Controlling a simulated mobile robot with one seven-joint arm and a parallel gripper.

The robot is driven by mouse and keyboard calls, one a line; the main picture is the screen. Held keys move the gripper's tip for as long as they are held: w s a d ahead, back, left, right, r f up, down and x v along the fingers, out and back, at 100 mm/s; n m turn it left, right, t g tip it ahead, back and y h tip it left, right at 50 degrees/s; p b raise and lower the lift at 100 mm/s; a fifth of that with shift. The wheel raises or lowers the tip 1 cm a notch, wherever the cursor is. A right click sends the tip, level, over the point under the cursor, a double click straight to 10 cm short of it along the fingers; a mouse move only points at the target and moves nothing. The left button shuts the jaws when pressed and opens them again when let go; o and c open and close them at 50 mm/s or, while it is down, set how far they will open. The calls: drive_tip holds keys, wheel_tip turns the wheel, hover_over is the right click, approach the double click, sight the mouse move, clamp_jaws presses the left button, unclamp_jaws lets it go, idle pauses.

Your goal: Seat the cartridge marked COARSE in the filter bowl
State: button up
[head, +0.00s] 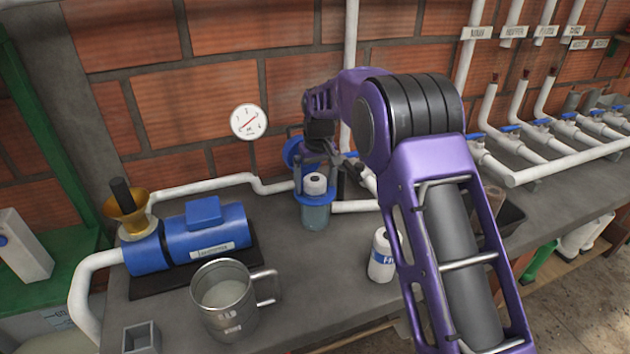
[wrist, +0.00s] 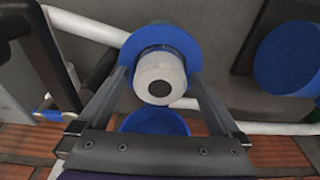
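The filter bowl (head: 316,215) is a translucent blue-grey cup with a blue rim, standing on the bench in front of the wall. A white cartridge (head: 315,184) stands upright in it, its top above the rim; no marking on it is readable. In the wrist view, the cartridge (wrist: 161,80) shows a dark centre hole, with the blue rim (wrist: 185,45) around it. My gripper (wrist: 160,75) straddles the cartridge, fingers spread, with narrow gaps showing on both sides.
A blue pump (head: 210,240) with a brass funnel (head: 127,208) stands left. A metal mug (head: 225,300) is at the front. A round blue part (wrist: 155,122) lies behind the bowl. White pipes and blue-handled valves run along the right.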

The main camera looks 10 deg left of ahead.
wheel_tip(320, 180, up, 12)
drive_tip(key=s+p, duration=0.1)
drive_tip(key=shift+s+d+r, duration=0.15)
drive_tip(key=shift+s+d, duration=0.1)
drive_tip(key=shift+d, duration=0.2)
drive_tip(key=shift+s, duration=0.1)
